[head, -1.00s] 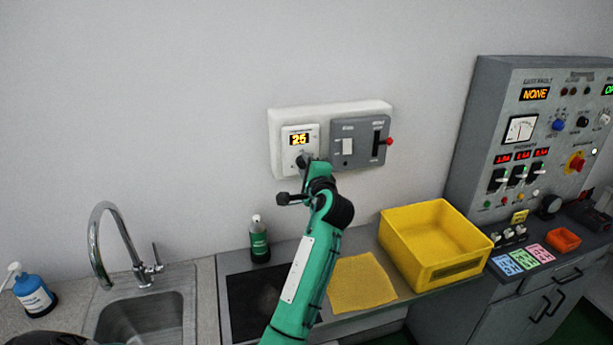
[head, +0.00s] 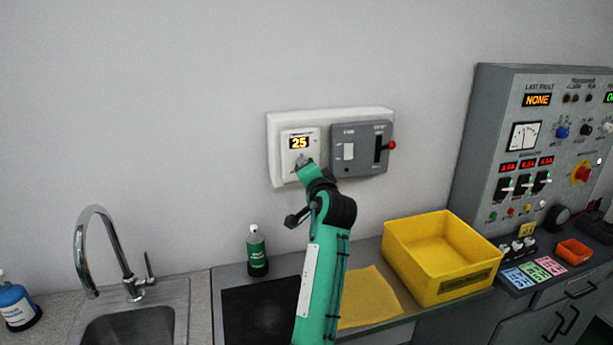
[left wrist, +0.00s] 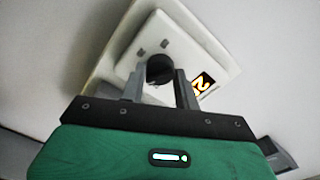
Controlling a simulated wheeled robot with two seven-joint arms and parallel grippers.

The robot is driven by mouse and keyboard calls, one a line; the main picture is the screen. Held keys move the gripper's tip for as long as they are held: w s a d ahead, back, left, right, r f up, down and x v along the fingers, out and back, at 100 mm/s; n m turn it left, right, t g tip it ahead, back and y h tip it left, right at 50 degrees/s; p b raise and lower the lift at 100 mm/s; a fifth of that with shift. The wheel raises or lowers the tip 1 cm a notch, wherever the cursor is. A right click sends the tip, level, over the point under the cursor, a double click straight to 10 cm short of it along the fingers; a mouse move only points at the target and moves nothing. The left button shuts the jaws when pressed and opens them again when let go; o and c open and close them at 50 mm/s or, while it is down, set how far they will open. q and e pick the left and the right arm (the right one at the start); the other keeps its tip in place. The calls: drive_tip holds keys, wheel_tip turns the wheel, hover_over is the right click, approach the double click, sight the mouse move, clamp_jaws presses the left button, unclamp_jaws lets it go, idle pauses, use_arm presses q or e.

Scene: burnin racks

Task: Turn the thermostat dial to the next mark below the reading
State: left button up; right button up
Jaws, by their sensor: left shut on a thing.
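The thermostat (head: 286,172) is a white unit on the wall, and its lit display (head: 299,143) reads 25. My left gripper (head: 303,163) is at its front, just below the display. In the left wrist view the dark round dial (left wrist: 160,67) sits between the two fingers of my left gripper (left wrist: 159,75), which is shut on it. Part of the display (left wrist: 203,82) shows there, tilted. In the head view the gripper hides most of the dial, and its marks cannot be read. My right gripper is not in view.
A grey switch box (head: 361,160) with a red-tipped lever (head: 391,145) is close right of the thermostat. Below are a green bottle (head: 257,252), a yellow bin (head: 432,280) and a yellow cloth (head: 372,300). A sink tap (head: 100,245) stands left, a control panel (head: 490,130) right.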

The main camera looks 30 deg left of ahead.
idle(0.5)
use_arm(q)
drive_tip(key=o, duration=1)
drive_tip(key=shift+c, duration=0.2)
drive_tip(key=shift+f, duration=0.1)
